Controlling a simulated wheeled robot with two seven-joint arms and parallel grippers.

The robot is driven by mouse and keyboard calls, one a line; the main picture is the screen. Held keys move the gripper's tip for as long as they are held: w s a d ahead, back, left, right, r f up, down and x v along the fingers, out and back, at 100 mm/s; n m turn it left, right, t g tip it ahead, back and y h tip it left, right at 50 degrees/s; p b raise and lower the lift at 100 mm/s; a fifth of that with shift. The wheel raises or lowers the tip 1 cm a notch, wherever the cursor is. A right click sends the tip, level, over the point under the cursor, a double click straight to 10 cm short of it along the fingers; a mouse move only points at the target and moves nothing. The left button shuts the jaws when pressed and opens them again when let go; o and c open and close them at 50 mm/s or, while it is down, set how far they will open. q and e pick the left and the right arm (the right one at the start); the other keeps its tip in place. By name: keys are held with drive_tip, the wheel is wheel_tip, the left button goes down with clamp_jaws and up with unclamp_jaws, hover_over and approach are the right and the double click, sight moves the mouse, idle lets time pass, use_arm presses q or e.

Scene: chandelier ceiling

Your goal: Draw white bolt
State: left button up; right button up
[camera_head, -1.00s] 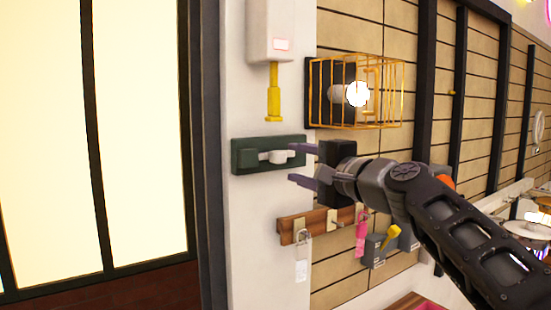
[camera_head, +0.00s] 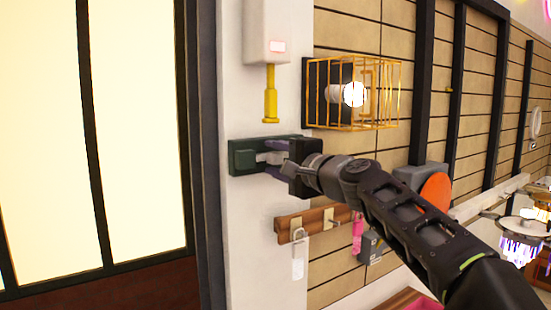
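The white bolt (camera_head: 262,157) lies across a dark green plate (camera_head: 242,155) on the white wall post. My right gripper (camera_head: 271,158) is at the plate, with its purplish fingers pointing left. One finger is above the bolt's knob and one below it, and they look apart. The gripper hides the plate's right part and some of the bolt, so I cannot tell whether the fingers touch the knob. My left gripper is not in view.
A yellow plunger (camera_head: 270,95) hangs from a white box above the plate. A yellow wire cage (camera_head: 345,112) around a lamp juts out at upper right. A wooden rack (camera_head: 292,227) with a padlock (camera_head: 298,255) and pink tag is below.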

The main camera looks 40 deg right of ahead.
clamp_jaws()
idle(1.2)
